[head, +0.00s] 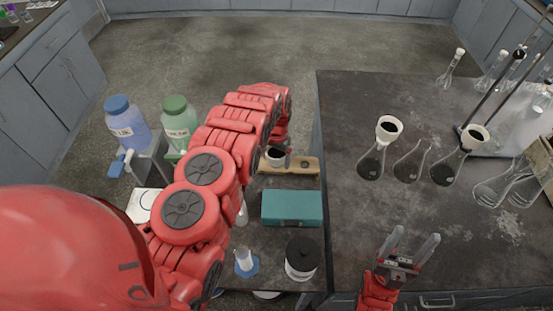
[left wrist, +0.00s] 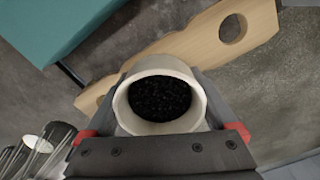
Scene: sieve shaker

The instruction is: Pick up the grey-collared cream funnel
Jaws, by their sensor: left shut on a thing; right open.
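A cream funnel (head: 274,157) with a dark, grainy filling is at the left end of a wooden board with holes (head: 303,165). In the left wrist view the round cream rim of this funnel (left wrist: 160,63) is between the two fingers of my left gripper (left wrist: 160,95), which is shut on it. I cannot tell whether the funnel still sits in the board or is just above it; its collar is hidden. My right gripper (head: 413,240) is open and empty over the front of the dark bench (head: 480,245).
Two similar cream funnels (head: 389,127) (head: 475,137) stand in flasks on the right bench. A teal box (head: 292,207), a black-lidded jar (head: 302,259) and a blue-based stand (head: 245,264) are near my left arm. Blue-capped (head: 127,124) and green-capped (head: 179,122) bottles stand at left.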

